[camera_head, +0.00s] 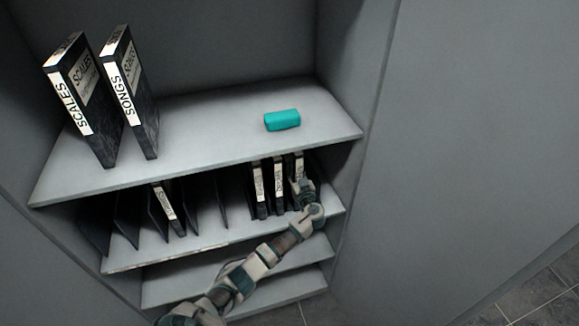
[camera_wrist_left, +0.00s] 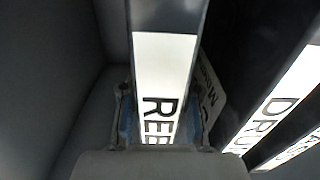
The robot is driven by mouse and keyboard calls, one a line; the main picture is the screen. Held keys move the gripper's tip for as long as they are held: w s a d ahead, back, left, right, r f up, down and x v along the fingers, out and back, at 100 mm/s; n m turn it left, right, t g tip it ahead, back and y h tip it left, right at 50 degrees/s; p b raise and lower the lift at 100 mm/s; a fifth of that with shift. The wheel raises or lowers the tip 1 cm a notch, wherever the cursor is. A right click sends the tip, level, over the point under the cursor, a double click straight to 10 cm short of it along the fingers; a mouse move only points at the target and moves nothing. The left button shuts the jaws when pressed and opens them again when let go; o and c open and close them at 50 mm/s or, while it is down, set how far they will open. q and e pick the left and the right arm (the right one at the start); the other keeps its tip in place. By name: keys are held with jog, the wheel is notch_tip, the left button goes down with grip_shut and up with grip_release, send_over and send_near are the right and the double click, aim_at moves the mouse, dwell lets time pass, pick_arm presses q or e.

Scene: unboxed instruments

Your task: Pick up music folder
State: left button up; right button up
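A black music folder with a white spine label (camera_head: 299,163) stands at the right end of the second shelf's group of three. In the left wrist view this folder (camera_wrist_left: 165,75) fills the middle, its label reading "REE", with the rest hidden. My left gripper (camera_head: 302,189) is at the lower part of its spine. The fingers (camera_wrist_left: 160,130) lie on both sides of the folder and appear closed on it. Two more labelled folders stand just left of it (camera_head: 278,182) (camera_head: 258,188). My right gripper is out of view.
The top shelf (camera_head: 210,140) holds the SCALES folder (camera_head: 82,95), the SONGS folder (camera_head: 130,90) and a teal case (camera_head: 282,120). More dark folders (camera_head: 165,210) stand on the left of the second shelf. The cabinet's right wall is close to the gripper.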

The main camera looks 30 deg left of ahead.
pick_arm(q)
grip_shut()
jog(key=shift+a, duration=0.35)
